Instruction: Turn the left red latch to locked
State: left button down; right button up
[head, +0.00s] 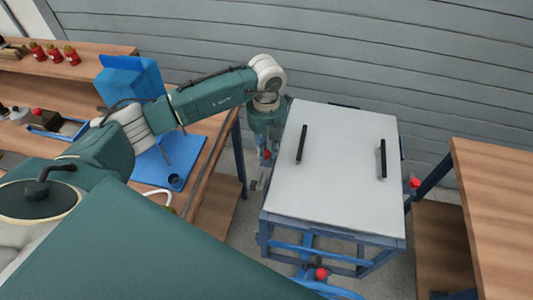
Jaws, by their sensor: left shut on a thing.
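A white-topped box on a blue frame (345,190) stands in the middle, with two black handles on its lid. The left red latch (267,154) shows as a small red patch at the box's left side, mostly hidden by my left gripper. My left gripper (264,165) points down from above, close against that side, and is shut on the left red latch. The latch's exact angle is hidden. A matching right red latch (415,182) sits at the box's right side. My right gripper is not in view.
A wooden bench (215,150) with a blue fixture (130,80) and several red-topped items stands at the left. Another wooden table (495,200) stands close at the right. A red knob (321,273) shows low at the front. A grey wall is behind.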

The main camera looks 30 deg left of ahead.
aim_at(266, 153)
pick_arm(q)
jog(key=m+b, duration=0.4)
jog(key=m, duration=0.1)
jog(key=shift+w+f+m, duration=0.1)
jog(key=shift+f+m, duration=0.05)
jog(key=shift+m, duration=0.15)
jog(key=shift+m+b, duration=1.4)
jog(key=shift+m, duration=0.5)
jog(key=shift+r, duration=0.2)
jog(key=c, duration=1.5)
grip_release()
jog(key=shift+c, duration=0.2)
notch_tip(266, 153, up, 12)
